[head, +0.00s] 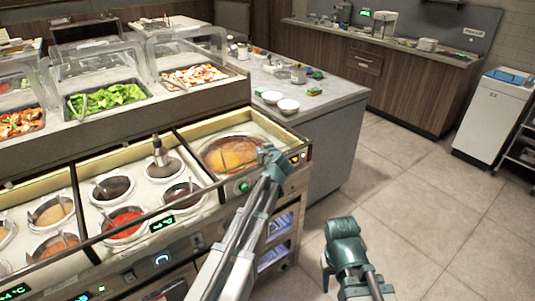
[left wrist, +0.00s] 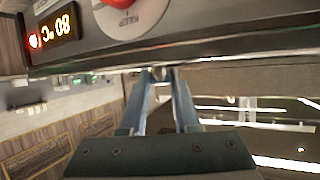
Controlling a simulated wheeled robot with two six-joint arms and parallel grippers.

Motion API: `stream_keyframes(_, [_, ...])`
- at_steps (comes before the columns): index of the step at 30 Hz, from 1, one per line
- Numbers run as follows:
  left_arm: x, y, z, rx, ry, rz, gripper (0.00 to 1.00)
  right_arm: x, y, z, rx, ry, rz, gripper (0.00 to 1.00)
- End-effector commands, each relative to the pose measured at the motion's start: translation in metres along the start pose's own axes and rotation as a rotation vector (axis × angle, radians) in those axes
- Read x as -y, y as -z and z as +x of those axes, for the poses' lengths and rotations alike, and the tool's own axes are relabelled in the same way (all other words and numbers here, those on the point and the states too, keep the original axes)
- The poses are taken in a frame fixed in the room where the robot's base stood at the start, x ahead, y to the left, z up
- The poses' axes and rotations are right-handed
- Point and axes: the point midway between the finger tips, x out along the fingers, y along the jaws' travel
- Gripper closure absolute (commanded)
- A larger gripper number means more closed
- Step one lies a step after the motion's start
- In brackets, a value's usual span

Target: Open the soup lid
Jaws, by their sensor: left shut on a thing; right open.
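The soup well (head: 230,152) holds orange-brown soup at the right end of the counter in the head view. Its lid looks clear and lies flat over the soup, hard to make out. My left gripper (head: 268,153) is at the front right edge of this well. In the left wrist view, the left fingers (left wrist: 160,76) meet on a small grey metal part, which looks like the lid's handle; the fingers hide most of it. My right gripper (head: 327,270) is open and empty, low over the floor, right of the left arm.
Sauce wells (head: 123,222) stand left of the soup. White bowls (head: 288,106) sit on the counter behind.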

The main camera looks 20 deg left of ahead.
Motion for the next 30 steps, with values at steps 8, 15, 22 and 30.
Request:
stream_keyframes(8, [0.022, 0.022, 0.052, 0.000, 0.003, 0.000, 1.00, 0.000, 0.000, 0.000, 0.000, 0.000, 0.000, 0.50])
stream_keyframes(15, [0.025, 0.023, 0.055, 0.000, 0.001, 0.000, 1.00, 0.000, 0.000, 0.000, 0.000, 0.000, 0.000, 0.50])
stream_keyframes(22, [0.025, 0.023, 0.055, 0.000, 0.001, 0.000, 0.55, 0.000, 0.000, 0.000, 0.000, 0.000, 0.000, 0.50])
stream_keyframes(30, [0.024, 0.023, 0.054, -0.001, 0.001, 0.001, 0.40, 0.000, 0.000, 0.000, 0.000, 0.000, 0.000, 0.50])
